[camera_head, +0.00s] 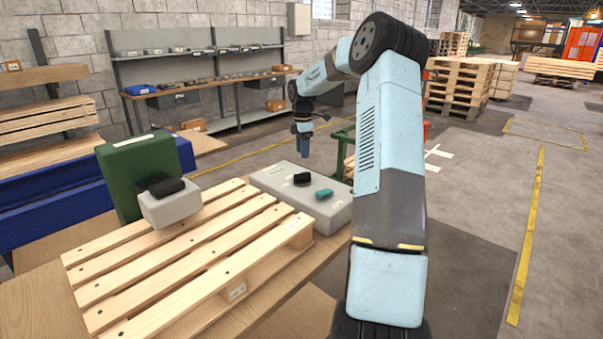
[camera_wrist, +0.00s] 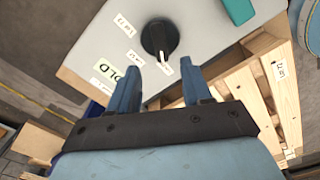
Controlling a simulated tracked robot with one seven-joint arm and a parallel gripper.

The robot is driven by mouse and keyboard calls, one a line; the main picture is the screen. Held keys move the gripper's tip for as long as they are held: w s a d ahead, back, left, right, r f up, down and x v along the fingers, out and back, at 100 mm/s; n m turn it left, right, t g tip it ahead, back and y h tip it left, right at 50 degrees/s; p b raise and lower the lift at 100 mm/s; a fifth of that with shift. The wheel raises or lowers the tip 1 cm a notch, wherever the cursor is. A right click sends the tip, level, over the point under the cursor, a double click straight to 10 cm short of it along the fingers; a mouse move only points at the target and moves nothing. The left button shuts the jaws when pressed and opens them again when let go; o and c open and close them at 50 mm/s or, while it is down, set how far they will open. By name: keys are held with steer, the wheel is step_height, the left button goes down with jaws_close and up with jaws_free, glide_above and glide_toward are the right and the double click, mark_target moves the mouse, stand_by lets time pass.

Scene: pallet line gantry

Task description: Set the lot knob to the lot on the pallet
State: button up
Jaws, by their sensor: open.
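The lot knob (camera_head: 302,179) is black and round on top of a grey box (camera_head: 268,182). In the wrist view the knob (camera_wrist: 158,36) has a white pointer mark towards the bottom of the picture, and small white labels (camera_wrist: 124,24) lie around it, too small to read surely. The pallet (camera_head: 180,262) is pale slatted wood beside the box; its white label (camera_wrist: 280,69) shows at right in the wrist view, its text unclear. My gripper (camera_wrist: 164,76) is open and empty; its fingers are apart from the knob, above the box.
A green box (camera_head: 137,172) and a grey block with a black top (camera_head: 170,207) stand at the pallet's far left.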

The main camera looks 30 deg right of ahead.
mark_target(302, 173)
step_height(302, 173, down, 10)
steer(key=shift+r, duration=0.25)
stand_by(0.3)
